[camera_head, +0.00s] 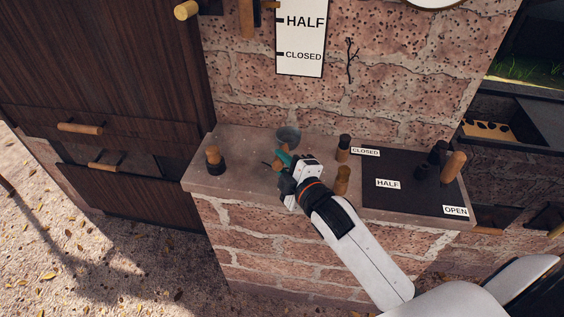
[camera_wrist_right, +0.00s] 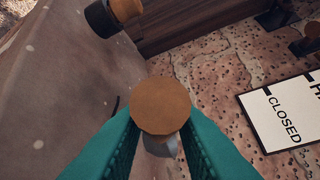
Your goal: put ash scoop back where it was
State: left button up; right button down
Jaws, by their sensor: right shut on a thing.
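The ash scoop has a grey metal pan (camera_head: 288,136) and a wooden handle; in the head view the pan shows just beyond my right gripper (camera_head: 283,158), over the back of the stone ledge (camera_head: 236,180). My right gripper is shut on the scoop's handle. In the right wrist view the round brown handle end (camera_wrist_right: 160,105) sits between the teal fingers, with a bit of grey metal below it. Whether the scoop touches the ledge I cannot tell. My left gripper is not in view.
A dark-based wooden knob piece (camera_head: 213,160) stands at the ledge's left end. A dark-topped shaker (camera_head: 343,148) and a wooden one (camera_head: 342,180) stand right of my gripper. A dark plate (camera_head: 400,200) with CLOSED, HALF and OPEN labels lies further right, bearing a wooden-handled lever (camera_head: 453,166).

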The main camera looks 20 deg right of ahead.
jog(key=c, duration=1.2)
grip_release()
jog(key=shift+f, duration=0.1)
jog(key=s+d+r, duration=0.1)
jog(key=s+r, duration=0.1)
jog(key=s, duration=1)
jog(key=shift+d, duration=0.15)
